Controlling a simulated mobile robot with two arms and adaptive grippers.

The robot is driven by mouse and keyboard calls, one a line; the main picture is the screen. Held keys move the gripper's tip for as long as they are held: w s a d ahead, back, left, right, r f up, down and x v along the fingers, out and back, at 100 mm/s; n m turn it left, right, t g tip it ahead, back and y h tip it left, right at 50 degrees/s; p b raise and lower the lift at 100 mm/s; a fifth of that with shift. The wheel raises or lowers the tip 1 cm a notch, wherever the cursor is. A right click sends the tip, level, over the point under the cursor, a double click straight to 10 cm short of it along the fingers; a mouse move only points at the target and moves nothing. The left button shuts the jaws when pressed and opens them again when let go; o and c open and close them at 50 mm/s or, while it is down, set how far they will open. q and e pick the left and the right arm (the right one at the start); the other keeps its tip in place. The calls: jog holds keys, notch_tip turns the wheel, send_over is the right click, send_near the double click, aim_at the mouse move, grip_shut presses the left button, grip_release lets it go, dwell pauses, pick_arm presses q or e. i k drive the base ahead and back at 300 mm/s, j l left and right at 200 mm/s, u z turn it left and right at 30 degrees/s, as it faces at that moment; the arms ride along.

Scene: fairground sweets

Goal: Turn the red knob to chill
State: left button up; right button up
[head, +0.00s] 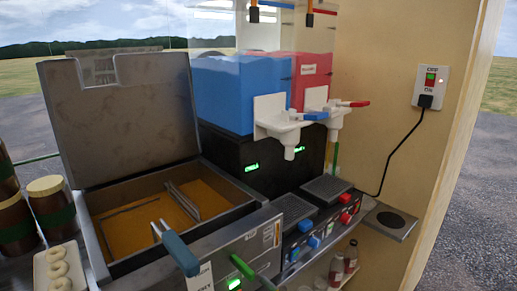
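The drink machine stands right of centre, with a blue tank (225,92) and a red tank (312,72) above a black body (228,150). Small green displays glow on the body; the left one (251,168) is too small to read surely. On the low front panel, two small red knobs sit at the right, an upper red knob (345,197) and a lower red knob (345,217). Their settings are too small to read. Blue knobs (313,241) sit to their left. Neither of my grippers shows in the head view.
An open-lidded fryer (118,112) with a blue-handled basket (180,252) stands at left. White taps with a blue lever (315,116) and red lever (352,103) overhang drip trays (293,207). A wall switch (431,82) has a hanging cord. Bottles (351,255) stand below the knobs.

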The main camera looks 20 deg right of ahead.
aim_at(346, 218)
jog(key=z, duration=1.25)
jog(key=u, duration=0.4)
jog(key=i+l+u, duration=0.15)
jog(key=u, duration=0.3)
jog(key=i+l+u, duration=0.15)
jog(key=l+u, duration=0.3)
jog(key=i+l+u, duration=0.1)
jog(key=u, duration=0.35)
jog(key=l+u, duration=0.45)
